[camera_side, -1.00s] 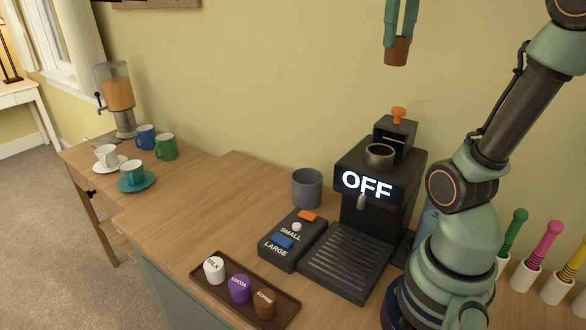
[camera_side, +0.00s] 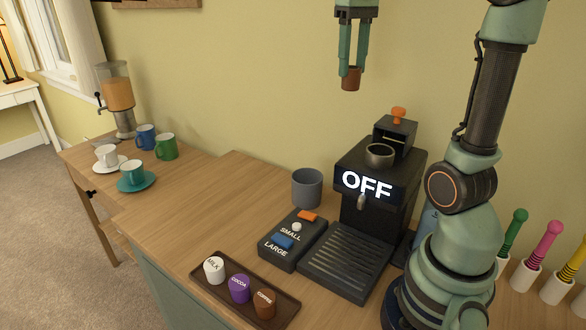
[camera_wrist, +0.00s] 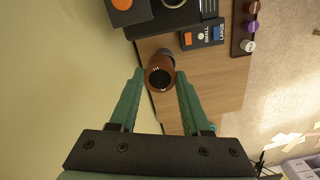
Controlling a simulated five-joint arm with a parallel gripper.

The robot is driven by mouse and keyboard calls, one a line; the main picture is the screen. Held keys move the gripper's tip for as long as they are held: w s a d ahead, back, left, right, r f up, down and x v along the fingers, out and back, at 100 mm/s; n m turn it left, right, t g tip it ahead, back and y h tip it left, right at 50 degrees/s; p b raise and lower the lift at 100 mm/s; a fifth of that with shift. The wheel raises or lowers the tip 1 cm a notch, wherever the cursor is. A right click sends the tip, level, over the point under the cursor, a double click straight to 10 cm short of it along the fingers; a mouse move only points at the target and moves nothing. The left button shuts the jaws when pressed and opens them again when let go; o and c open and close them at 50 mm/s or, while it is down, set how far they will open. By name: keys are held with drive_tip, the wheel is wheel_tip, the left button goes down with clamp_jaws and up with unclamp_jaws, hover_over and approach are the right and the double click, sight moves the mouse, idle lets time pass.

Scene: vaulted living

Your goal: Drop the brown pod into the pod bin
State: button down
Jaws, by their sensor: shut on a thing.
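My gripper (camera_side: 350,70) is shut on a small brown pod (camera_side: 350,80), held high in the air to the upper left of the coffee machine. In the wrist view the brown pod (camera_wrist: 160,77) sits between the green fingertips, its dark round end showing. A plain grey cup-shaped container (camera_side: 307,188) stands on the counter left of the machine; the pod partly covers it in the wrist view. I cannot tell whether it is the pod bin; nothing in view is labelled as one. Another brown pod marked coffee (camera_side: 264,304) lies on the tray.
The black coffee machine (camera_side: 375,200) reads OFF. A button box (camera_side: 293,240) stands beside it. The dark tray (camera_side: 282,322) also holds milk (camera_side: 214,270) and cocoa (camera_side: 239,289) pods. Cups and a juice dispenser (camera_side: 117,92) are at far left. The counter's middle left is clear.

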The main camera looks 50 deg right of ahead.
drive_tip(key=w+d+f, duration=0.1)
drive_tip(key=w+f, duration=0.4)
drive_tip(key=f, duration=0.6)
drive_tip(key=w+d+f, duration=0.1)
drive_tip(key=w+f, duration=0.4)
drive_tip(key=f, duration=0.6)
drive_tip(key=shift+d, duration=0.15)
drive_tip(key=shift+w, duration=0.1)
drive_tip(key=shift+c, duration=1.4)
unclamp_jaws()
wheel_tip(320, 180, up, 12)
